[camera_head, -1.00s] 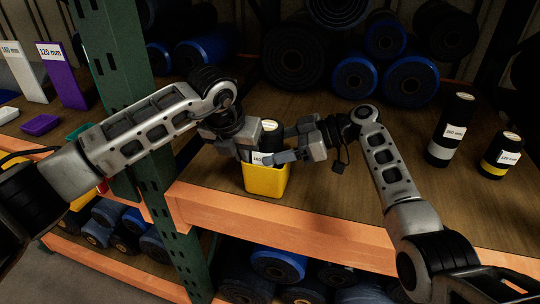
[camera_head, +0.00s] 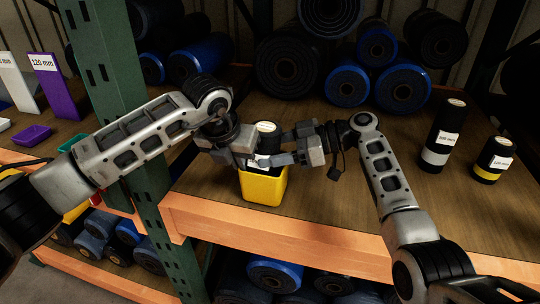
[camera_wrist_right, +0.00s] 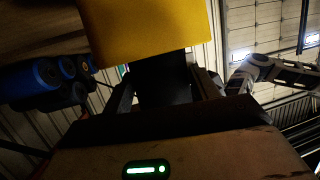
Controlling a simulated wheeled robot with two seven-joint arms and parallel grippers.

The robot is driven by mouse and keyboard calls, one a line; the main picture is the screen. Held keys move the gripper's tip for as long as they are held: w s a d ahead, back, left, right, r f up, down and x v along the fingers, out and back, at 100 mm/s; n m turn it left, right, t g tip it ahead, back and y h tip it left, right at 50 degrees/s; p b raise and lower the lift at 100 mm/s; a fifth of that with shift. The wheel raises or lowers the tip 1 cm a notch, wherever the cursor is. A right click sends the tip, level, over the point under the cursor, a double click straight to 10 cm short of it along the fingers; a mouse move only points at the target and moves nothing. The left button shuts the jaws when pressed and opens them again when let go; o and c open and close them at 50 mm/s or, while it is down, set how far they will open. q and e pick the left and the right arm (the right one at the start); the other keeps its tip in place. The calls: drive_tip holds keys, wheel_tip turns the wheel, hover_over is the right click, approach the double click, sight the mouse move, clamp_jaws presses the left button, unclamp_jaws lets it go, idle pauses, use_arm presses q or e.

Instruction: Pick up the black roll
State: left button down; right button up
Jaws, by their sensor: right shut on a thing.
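The black roll (camera_head: 266,142), with a pale top end, stands in the yellow bin (camera_head: 263,188) on the wooden shelf, its top above the rim. My right gripper (camera_head: 274,158) comes in from the right and is shut on the roll above the bin's rim. In the right wrist view the dark roll (camera_wrist_right: 165,85) shows between the fingers, with the yellow bin (camera_wrist_right: 145,30) beyond it. My left gripper (camera_head: 238,156) is at the bin's left, close to the roll; its fingertips are mostly hidden, so I cannot tell whether it is open.
Two labelled black rolls, one with a grey band (camera_head: 441,136) and one with a yellow band (camera_head: 493,160), stand at the right. Large black and blue rolls (camera_head: 347,85) are stacked behind. A green post (camera_head: 117,90) rises at the left. An orange beam (camera_head: 300,233) edges the shelf.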

use_arm(q)
drive_tip(key=shift+s+f, duration=0.1)
drive_tip(key=shift+f, duration=0.05)
use_arm(e)
drive_tip(key=shift+d+y, duration=0.35)
drive_tip(key=shift+y, duration=0.45)
use_arm(q)
drive_tip(key=shift+a, duration=0.1)
use_arm(e)
drive_tip(key=d+r, duration=0.5)
drive_tip(key=r, duration=0.6)
drive_tip(key=s+d+r+h, duration=0.1)
drive_tip(key=d, duration=0.9)
drive_tip(key=s+d+h, duration=0.1)
drive_tip(key=d, duration=0.9)
drive_tip(key=shift+s+r+h, duration=0.3)
drive_tip(key=shift+r, duration=0.05)
use_arm(q)
drive_tip(key=c, duration=1.6)
unclamp_jaws()
drive_tip(key=shift+o, duration=0.2)
